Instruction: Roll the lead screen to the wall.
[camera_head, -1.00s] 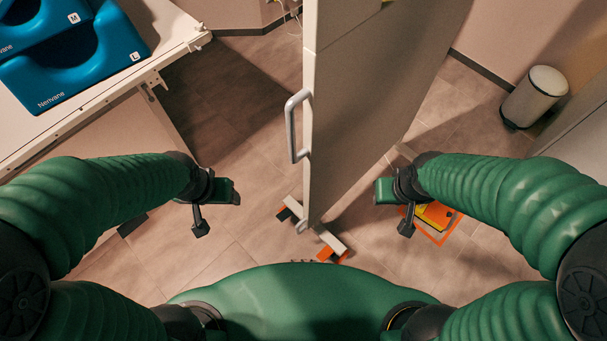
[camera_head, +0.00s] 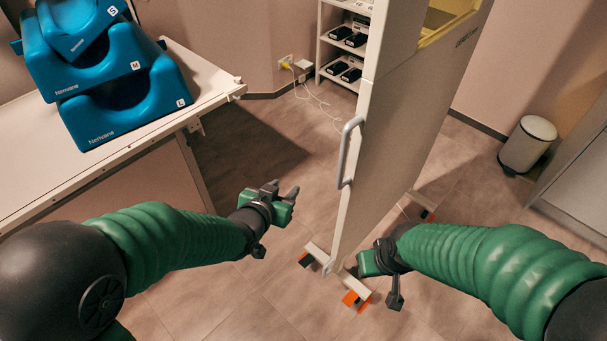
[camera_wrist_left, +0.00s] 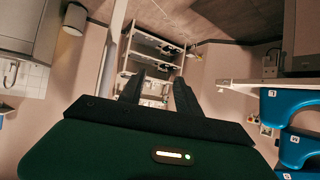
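The lead screen (camera_head: 400,130) is a tall pale panel on a low base, upright in front of me, right of centre in the head view. A grey D-shaped handle (camera_head: 345,165) is on its near edge. Its near foot (camera_head: 337,272) has orange and dark wheel parts. My left gripper (camera_head: 284,191) is left of the handle and apart from it. Its two dark fingers stand apart with nothing between them in the left wrist view (camera_wrist_left: 160,85). My right gripper (camera_head: 366,263) is low by the screen's near edge, to its right; its fingers do not show clearly and contact cannot be told.
A table (camera_head: 150,148) with stacked blue cushions (camera_head: 125,95) stands on the left. A shelf (camera_head: 325,48) with dark items is behind the screen. White cables (camera_head: 318,100) hang to the floor by the wall. A bin (camera_head: 528,145) and a cabinet (camera_head: 575,190) are at right.

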